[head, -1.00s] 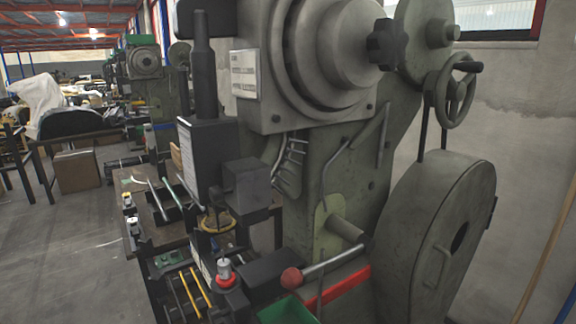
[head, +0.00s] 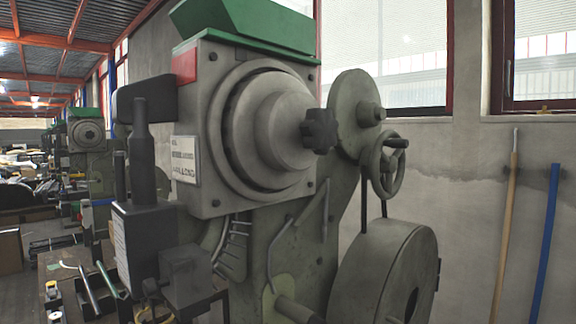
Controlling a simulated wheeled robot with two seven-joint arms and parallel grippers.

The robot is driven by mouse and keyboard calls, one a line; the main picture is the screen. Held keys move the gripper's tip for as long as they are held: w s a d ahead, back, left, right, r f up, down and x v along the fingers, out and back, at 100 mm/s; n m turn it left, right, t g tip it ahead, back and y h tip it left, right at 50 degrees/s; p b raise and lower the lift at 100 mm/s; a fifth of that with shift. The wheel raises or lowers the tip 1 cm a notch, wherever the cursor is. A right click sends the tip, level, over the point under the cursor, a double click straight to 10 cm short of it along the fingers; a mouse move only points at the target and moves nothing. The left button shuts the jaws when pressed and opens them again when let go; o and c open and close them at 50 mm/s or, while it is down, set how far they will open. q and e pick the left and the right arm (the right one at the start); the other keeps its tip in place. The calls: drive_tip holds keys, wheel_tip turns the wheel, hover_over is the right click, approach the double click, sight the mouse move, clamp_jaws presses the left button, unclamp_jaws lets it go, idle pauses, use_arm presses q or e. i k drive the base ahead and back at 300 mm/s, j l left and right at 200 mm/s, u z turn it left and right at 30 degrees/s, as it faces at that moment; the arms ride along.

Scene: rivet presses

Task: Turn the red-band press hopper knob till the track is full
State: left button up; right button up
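The press (head: 205,190) fills the middle of the head view, with a red patch (head: 185,66) at its upper left corner. A green hopper (head: 250,22) sits on top, cut off by the upper edge of the view. A dark lobed knob (head: 320,131) sticks out from the centre of the round grey housing (head: 262,125). The curved ribbed track (head: 234,248) runs down below the housing; I cannot tell how full it is. Neither of my grippers is in view.
A handwheel (head: 388,170) and a large flywheel (head: 385,270) stand right of the press. A wooden pole (head: 507,215) and a blue pole (head: 546,235) lean on the wall. A bench with tools (head: 70,265) is at lower left.

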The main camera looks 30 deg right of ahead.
sight(319, 130)
drive_tip(key=z, duration=1.3)
